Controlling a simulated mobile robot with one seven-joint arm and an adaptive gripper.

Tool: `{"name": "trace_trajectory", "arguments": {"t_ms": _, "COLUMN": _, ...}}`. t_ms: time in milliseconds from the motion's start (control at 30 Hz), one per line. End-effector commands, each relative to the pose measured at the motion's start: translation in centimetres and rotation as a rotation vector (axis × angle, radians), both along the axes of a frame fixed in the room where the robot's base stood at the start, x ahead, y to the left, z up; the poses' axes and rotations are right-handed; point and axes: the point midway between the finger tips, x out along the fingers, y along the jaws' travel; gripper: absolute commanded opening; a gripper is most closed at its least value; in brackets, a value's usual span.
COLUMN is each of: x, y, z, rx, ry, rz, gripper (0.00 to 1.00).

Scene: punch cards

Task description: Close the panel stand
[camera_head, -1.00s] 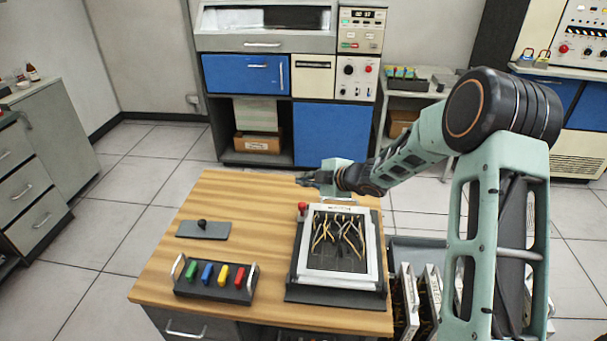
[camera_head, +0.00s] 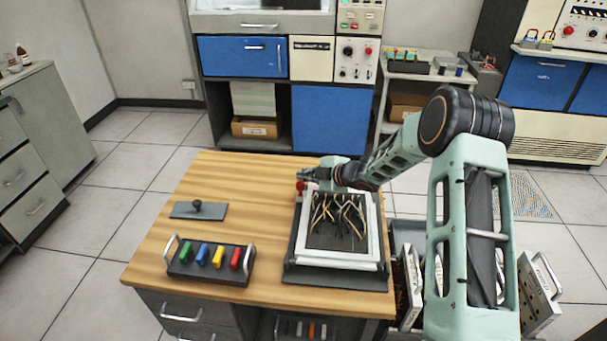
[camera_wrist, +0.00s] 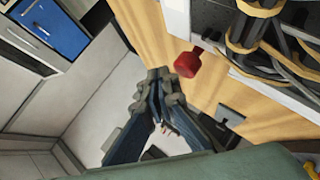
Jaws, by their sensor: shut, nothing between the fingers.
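The panel stand has a dark base (camera_head: 335,276) on the wooden desk and a white-framed panel (camera_head: 376,235) with yellow and black wires. I cannot tell the panel's exact tilt. A red knob (camera_head: 300,188) stands at its far left corner. My gripper (camera_head: 302,174) is shut and empty, just beyond that corner and pointing left. My wrist hides part of the panel's far edge. In the wrist view the closed fingertips (camera_wrist: 160,74) are close to the red knob (camera_wrist: 188,64). Contact is unclear. The wired panel (camera_wrist: 265,45) fills the upper right there.
A rack of coloured plugs (camera_head: 210,262) and a grey plate with a black knob (camera_head: 199,209) lie on the desk's left. Spare panels (camera_head: 411,288) stand beside the desk at right. The desk's far left is bare. A blue-doored cabinet (camera_head: 330,120) stands behind.

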Motion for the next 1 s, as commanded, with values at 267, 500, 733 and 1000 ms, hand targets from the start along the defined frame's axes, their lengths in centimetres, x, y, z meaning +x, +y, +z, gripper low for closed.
{"name": "trace_trajectory", "arguments": {"t_ms": 267, "x": 0.2, "y": 0.0, "z": -0.7, "rx": 0.0, "ry": -0.001, "rz": 0.0, "gripper": 0.0}}
{"name": "trace_trajectory", "arguments": {"t_ms": 500, "x": 0.2, "y": 0.0, "z": -0.7, "rx": 0.0, "ry": -0.001, "rz": 0.0, "gripper": 0.0}}
{"name": "trace_trajectory", "arguments": {"t_ms": 733, "x": 0.2, "y": 0.0, "z": -0.7, "rx": -0.001, "ry": -0.001, "rz": 0.001, "gripper": 0.0}}
{"name": "trace_trajectory", "arguments": {"t_ms": 1000, "x": -1.6, "y": -2.1, "z": 1.0, "rx": -0.002, "ry": -0.002, "rz": -0.003, "gripper": 0.0}}
